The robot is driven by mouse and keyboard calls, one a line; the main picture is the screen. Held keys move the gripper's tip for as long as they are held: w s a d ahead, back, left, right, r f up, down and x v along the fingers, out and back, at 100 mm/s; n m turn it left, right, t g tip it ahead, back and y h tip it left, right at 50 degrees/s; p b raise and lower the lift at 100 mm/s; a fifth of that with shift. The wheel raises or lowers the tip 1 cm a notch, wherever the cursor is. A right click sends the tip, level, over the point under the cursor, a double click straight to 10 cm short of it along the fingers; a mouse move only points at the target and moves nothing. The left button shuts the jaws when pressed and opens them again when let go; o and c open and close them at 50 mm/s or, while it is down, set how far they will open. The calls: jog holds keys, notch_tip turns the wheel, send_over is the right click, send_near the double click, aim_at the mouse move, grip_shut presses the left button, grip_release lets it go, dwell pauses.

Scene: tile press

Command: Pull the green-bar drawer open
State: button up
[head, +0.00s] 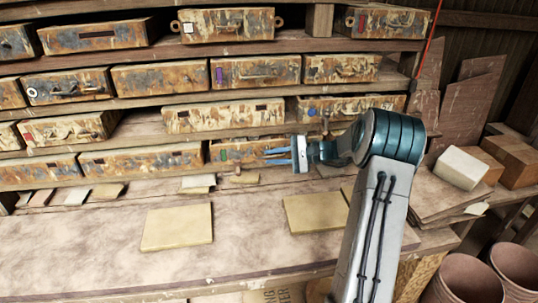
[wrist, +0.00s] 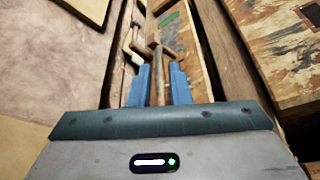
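The green-bar drawer (head: 238,150) is in the lowest row of the rack in the head view, with a small green mark (head: 222,155) on its rusty front. It appears closed. My gripper (head: 267,156) is in front of its right part, fingers pointing left along the front. In the wrist view the drawer front (wrist: 188,62) runs up the picture, with green (wrist: 170,19) near the top. My blue fingers (wrist: 159,80) are apart, with a brown handle bar (wrist: 158,62) between them. Gaps seem to show beside the bar; contact is unclear.
Drawers with other colour marks, such as one with a blue mark (head: 350,108), stand above and protrude. Below is a workbench (head: 110,237) with flat tan slabs (head: 177,227) and small pieces (head: 197,183) near the drawer fronts. Blocks (head: 462,168) and pots (head: 467,278) are at right.

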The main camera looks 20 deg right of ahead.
jog(key=shift+x, duration=0.9)
jog(key=shift+c, duration=0.4)
grip_shut()
jog(key=shift+f, duration=0.1)
